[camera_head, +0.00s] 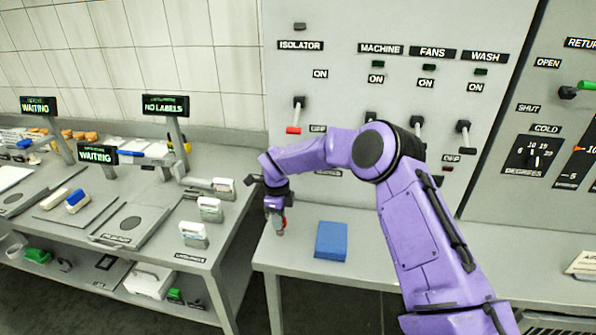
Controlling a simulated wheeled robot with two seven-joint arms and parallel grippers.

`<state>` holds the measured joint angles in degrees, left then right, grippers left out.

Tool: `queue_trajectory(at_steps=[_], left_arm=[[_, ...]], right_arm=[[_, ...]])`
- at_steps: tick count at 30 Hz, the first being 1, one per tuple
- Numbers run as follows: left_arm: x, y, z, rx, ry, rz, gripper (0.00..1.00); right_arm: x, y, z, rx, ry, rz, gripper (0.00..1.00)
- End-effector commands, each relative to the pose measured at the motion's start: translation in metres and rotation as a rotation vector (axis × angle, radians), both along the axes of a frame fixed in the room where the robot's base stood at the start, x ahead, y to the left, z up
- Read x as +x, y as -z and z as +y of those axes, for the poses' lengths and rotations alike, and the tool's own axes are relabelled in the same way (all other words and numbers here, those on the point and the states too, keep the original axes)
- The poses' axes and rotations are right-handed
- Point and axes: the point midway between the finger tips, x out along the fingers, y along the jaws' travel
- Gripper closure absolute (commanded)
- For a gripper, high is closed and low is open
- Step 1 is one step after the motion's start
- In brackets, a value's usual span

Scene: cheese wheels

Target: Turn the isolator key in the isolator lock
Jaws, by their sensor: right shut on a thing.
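My right gripper (279,222) points down over the left end of the grey table in front of the panel. It is shut on a small red thing (284,223), which seems to be the isolator key. The jaws hide most of it. The isolator switch (298,103) is on the panel below the ISOLATOR label (300,45), and its lever hangs down with a red tip (293,130). I cannot make out the isolator lock; my right arm covers part of the panel below the switch. My left gripper is not in view.
A blue block (331,240) lies on the grey table (370,268), right of the gripper. More levers for machine, fans and wash (463,130) line the panel. A lower bench (160,240) with scales and displays stands at left, across a gap.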

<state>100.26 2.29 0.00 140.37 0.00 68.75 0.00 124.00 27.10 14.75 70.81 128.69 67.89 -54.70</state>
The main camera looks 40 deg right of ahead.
Motion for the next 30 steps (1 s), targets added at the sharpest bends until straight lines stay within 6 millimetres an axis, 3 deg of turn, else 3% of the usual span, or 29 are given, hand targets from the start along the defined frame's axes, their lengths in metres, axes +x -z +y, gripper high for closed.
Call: queue_trajectory(at_steps=[30], left_arm=[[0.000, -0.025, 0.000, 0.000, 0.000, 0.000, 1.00]], right_arm=[[0.000, -0.038, 0.000, 0.000, 0.000, 0.000, 1.00]])
